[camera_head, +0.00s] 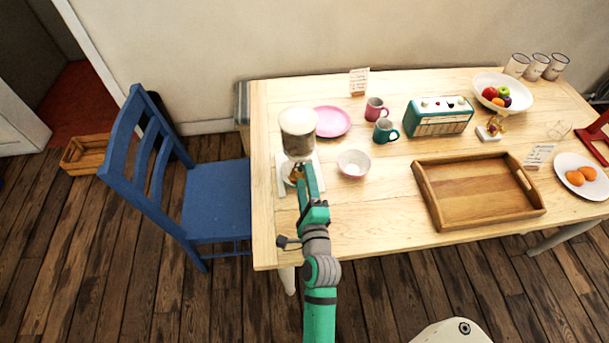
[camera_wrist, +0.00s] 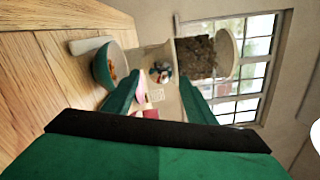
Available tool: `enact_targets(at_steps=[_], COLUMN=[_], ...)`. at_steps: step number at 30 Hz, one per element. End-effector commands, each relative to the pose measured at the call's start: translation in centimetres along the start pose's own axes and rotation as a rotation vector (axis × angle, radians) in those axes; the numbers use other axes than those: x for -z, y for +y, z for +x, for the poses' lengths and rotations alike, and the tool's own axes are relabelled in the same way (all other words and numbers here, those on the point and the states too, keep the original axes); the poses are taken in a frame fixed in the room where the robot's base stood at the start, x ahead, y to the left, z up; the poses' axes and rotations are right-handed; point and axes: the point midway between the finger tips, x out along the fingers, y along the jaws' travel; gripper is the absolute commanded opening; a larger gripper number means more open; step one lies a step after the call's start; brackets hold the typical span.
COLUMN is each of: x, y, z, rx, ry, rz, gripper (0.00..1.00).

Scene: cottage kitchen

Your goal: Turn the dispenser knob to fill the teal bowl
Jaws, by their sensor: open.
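The dispenser (camera_head: 297,142) stands at the left end of the table, with a white lid and brown contents in its clear hopper. The hopper also shows in the wrist view (camera_wrist: 196,57), where the scene lies on its side. The dispenser's knob (camera_wrist: 160,70) appears between my fingertips; contact cannot be told. The teal bowl (camera_wrist: 101,68) sits at the dispenser's base below the spout, with some orange-brown pieces inside. In the head view my gripper (camera_head: 303,178) mostly hides this bowl. My gripper (camera_wrist: 158,82) is open in front of the dispenser.
A white-and-pink bowl (camera_head: 353,164) stands close to the right of the dispenser. Behind are a pink plate (camera_head: 332,121), a pink mug (camera_head: 375,109) and a teal mug (camera_head: 385,131). A wooden tray (camera_head: 432,200) lies right. A blue chair (camera_head: 215,195) stands left.

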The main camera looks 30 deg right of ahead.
Motion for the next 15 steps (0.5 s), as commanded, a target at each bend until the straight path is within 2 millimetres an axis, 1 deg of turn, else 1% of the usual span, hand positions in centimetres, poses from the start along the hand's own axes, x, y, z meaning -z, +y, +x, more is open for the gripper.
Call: enact_targets(at_steps=[1, 9, 15], x=[0.0, 0.0, -0.1], y=[0.1, 0.1, 0.1], z=[-0.9, -5.4, -7.8], rx=[-0.002, -0.003, -0.001], ry=[0.000, 0.000, -0.001], rz=[0.001, 0.000, 0.001], gripper=[0.51, 0.51, 0.51])
